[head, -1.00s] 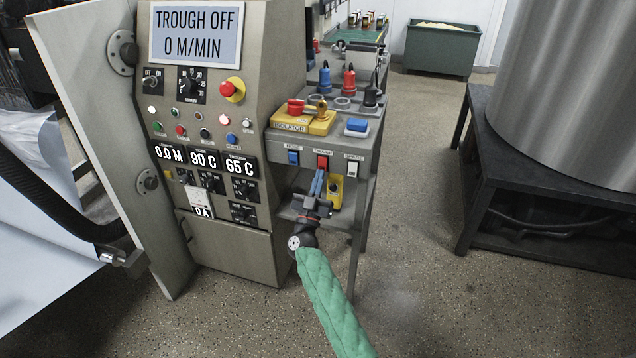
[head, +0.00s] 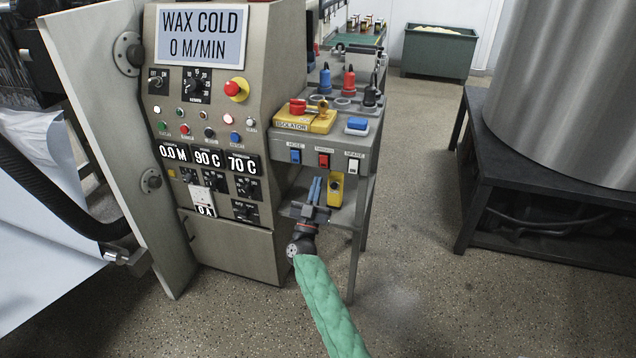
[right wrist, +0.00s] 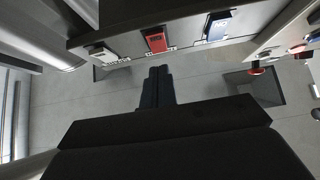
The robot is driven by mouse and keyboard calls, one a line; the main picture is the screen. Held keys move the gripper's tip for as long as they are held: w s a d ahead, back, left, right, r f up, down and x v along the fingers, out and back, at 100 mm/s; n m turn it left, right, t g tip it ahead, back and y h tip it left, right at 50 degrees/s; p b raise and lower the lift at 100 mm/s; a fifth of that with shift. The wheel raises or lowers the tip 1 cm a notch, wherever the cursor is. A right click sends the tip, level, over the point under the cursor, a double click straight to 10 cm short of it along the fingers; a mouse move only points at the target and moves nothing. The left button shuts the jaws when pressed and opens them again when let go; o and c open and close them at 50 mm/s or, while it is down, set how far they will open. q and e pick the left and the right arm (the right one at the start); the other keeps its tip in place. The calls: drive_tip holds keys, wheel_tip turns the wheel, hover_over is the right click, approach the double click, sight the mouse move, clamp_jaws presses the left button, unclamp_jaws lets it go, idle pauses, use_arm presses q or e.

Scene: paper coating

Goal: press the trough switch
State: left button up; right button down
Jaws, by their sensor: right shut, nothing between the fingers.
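The trough switch is the red rocker (head: 323,160) in the middle of the small cart's front panel, between a blue rocker (head: 295,156) and a white rocker (head: 353,165). It also shows in the right wrist view (right wrist: 157,42), just beyond the fingertips. My right gripper (head: 314,181) is shut and empty, a little below the red switch and apart from it. Its closed fingers show in the right wrist view (right wrist: 158,72). The machine's display (head: 199,35) reads WAX COLD, 0 M/MIN. My left gripper is not in view.
A yellow isolator box (head: 306,122) and a blue button (head: 357,125) sit on the cart top. A yellow box (head: 337,190) stands below the panel. The control cabinet (head: 230,255) is close on the left. A dark table (head: 560,195) stands right, with open floor between.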

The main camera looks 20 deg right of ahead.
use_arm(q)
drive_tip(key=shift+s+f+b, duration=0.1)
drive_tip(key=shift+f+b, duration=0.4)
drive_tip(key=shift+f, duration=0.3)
use_arm(e)
drive_tip(key=w+f+v, duration=0.1)
drive_tip(key=v, duration=0.8)
drive_tip(key=shift+d+f, duration=0.25)
drive_tip(key=shift+f, duration=0.25)
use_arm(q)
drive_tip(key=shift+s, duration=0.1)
use_arm(e)
drive_tip(key=shift+s, duration=0.1)
